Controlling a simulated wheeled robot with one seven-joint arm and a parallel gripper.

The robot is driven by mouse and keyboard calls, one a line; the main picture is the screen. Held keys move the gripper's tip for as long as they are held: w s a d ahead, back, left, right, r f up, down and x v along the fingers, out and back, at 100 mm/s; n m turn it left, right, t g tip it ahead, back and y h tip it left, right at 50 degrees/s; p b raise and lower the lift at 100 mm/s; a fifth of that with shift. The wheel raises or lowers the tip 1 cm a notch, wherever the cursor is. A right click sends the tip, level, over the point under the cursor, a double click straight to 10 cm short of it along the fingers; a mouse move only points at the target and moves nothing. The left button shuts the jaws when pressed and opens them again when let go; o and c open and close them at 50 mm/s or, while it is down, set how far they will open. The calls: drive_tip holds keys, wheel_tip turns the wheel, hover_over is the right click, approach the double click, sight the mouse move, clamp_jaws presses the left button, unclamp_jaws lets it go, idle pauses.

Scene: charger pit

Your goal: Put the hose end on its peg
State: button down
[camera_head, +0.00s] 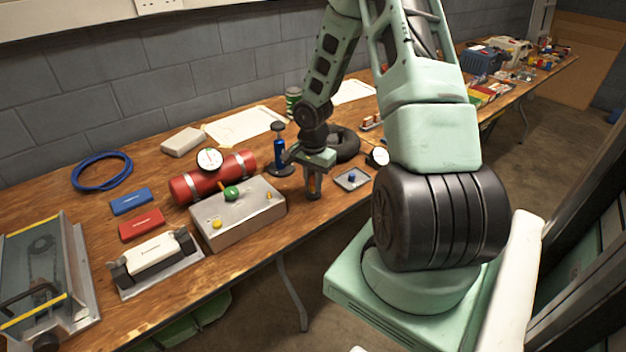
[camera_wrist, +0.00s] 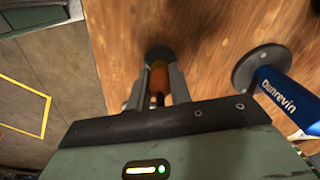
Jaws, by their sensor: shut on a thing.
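My gripper (camera_head: 313,188) is shut on an upright orange-brown cylindrical piece with dark ends. The held piece (camera_wrist: 159,78) shows between the two fingers in the wrist view, low over or on the wooden table near its front edge. I cannot tell whether it is the hose end or whether it touches the table. A blue pump-like thing (camera_head: 279,148) with a dark disc base stands just left of my gripper, and it also shows in the wrist view (camera_wrist: 285,90). I cannot pick out a hose peg for certain.
A metal box (camera_head: 238,220) with a green ball and yellow and orange knobs stands left of my gripper. Behind it lies a red cylinder (camera_head: 185,187) with a gauge (camera_head: 209,159). A small tray (camera_head: 352,185) with a blue piece sits right. A coiled blue hose (camera_head: 80,180) lies far left.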

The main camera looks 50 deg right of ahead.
sight(313, 175)
drive_tip(key=shift+f+b, duration=0.3)
drive_tip(key=shift+f, duration=0.15)
drive_tip(key=c, duration=1.2)
unclamp_jaws()
wheel_tip(313, 175, up, 18)
drive_tip(key=shift+f+p, duration=0.25)
drive_tip(key=shift+p, duration=0.75)
